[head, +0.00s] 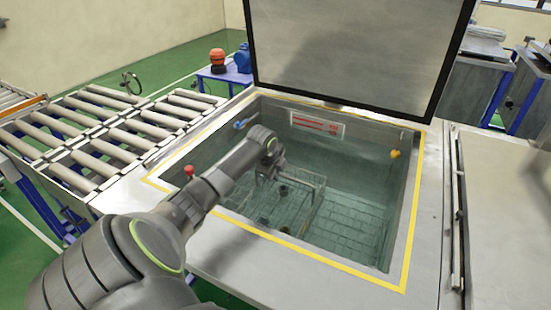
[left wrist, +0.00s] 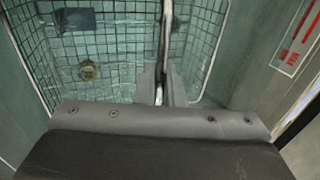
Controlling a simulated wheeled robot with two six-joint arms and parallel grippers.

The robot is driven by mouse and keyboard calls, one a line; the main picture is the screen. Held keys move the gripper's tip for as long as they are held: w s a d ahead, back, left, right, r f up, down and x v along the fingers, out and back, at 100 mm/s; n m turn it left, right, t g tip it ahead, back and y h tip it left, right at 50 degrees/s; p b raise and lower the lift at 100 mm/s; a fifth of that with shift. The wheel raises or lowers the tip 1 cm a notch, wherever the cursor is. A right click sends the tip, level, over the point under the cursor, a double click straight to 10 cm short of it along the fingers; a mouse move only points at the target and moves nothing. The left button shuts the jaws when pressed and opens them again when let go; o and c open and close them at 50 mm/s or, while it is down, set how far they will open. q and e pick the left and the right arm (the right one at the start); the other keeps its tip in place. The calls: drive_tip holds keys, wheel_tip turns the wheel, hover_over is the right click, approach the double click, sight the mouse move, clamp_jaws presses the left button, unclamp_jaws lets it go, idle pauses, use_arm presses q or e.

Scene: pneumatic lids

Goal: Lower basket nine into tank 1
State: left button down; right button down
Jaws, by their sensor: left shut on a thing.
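Tank 1 (head: 392,170) is the open steel tank with a yellow-edged rim, its lid (head: 350,48) raised at the back. My left arm reaches over the near left of the rim into the tank. My left gripper (head: 270,170) is shut on the handle (left wrist: 167,32) of a wire basket. The basket (head: 303,208) is inside the tank opening, below the rim, with dark parts in it. In the left wrist view the basket (left wrist: 208,40) shows its mesh walls, a dark block and a brass-coloured part. I cannot read a basket number or tell whether it touches the bottom. My right gripper is out of view.
A roller conveyor (head: 110,125) stands on the left. A closed steel lid (head: 505,190) lies on the right. A red-and-white label (head: 318,124) is on the tank's back wall. A red knob (head: 189,171) and a yellow one (head: 395,154) sit near the rim.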

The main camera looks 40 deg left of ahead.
use_arm(q)
drive_tip(key=shift+w+f, duration=0.1)
idle(0.3)
drive_tip(key=c, duration=1.5)
unclamp_jaws()
drive_tip(key=shift+o, duration=0.2)
drive_tip(key=shift+s+f, duration=0.15)
drive_tip(key=shift+s, duration=0.05)
drive_tip(key=w+r+p+v, duration=0.1)
drive_tip(key=p+v, duration=0.4)
drive_tip(key=v, duration=0.9)
drive_tip(key=w+a+p+v, duration=0.1)
drive_tip(key=w+p+v, duration=0.2)
drive_tip(key=v, duration=1.1)
drive_tip(key=r+p, duration=0.1)
drive_tip(key=p, duration=0.2)
drive_tip(key=shift+r, duration=0.25)
